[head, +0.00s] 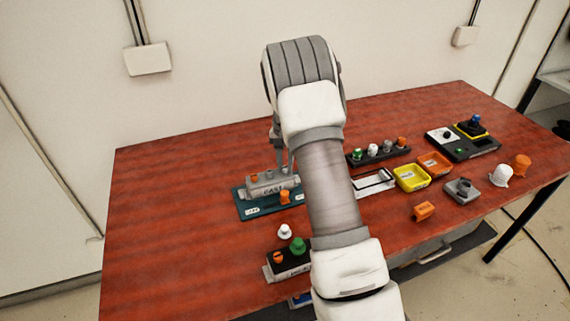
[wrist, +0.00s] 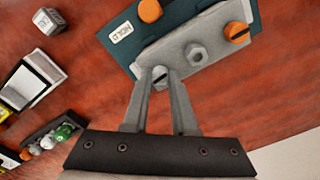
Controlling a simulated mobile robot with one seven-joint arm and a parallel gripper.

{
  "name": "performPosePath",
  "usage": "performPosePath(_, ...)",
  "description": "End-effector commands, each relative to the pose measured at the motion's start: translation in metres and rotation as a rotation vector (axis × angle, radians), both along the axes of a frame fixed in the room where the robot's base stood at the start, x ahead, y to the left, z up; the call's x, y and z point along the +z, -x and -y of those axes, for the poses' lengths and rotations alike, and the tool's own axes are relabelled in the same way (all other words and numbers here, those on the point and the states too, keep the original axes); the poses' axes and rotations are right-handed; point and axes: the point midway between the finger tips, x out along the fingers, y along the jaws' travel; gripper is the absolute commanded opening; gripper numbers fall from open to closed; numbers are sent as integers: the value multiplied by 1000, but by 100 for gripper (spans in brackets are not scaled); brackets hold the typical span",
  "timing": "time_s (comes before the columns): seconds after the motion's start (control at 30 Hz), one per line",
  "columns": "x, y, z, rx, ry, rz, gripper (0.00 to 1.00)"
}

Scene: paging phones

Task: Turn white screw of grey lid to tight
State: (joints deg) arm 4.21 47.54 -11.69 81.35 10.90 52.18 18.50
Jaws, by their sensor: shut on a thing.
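The grey lid (wrist: 215,48) lies on a teal base plate (wrist: 118,42) and also shows in the head view (head: 266,188). It has an orange slotted screw (wrist: 237,32) at one end and a grey hexagonal knob (wrist: 196,53) in the middle. The white screw (wrist: 160,74) is at the lid's other end, between my fingertips and partly covered by them. My gripper (wrist: 161,76) is shut on it; in the head view my gripper (head: 284,168) stands over the lid, partly hidden by my arm.
Another orange piece (wrist: 150,10) is on the teal plate beside the lid. A black-topped box with a green knob (head: 297,245) and a white knob (head: 285,232) stand nearer. To the right are a yellow tray (head: 411,178), an orange tray (head: 434,164) and a rack of knobs (head: 380,152). The table's left side is clear.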

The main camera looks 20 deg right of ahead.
Motion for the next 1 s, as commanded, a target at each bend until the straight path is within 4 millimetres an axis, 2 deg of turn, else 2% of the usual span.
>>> performPosePath(0.33, 0, 0, 0, -140, -1, -1, 0)
performPosePath(0.87, 0, 0, 0, -165, 0, 0, 0)
performPosePath(0.9, 0, 0, 0, -165, 0, 0, 27)
performPosePath(1.0, 0, 0, 0, -165, 0, 0, 45)
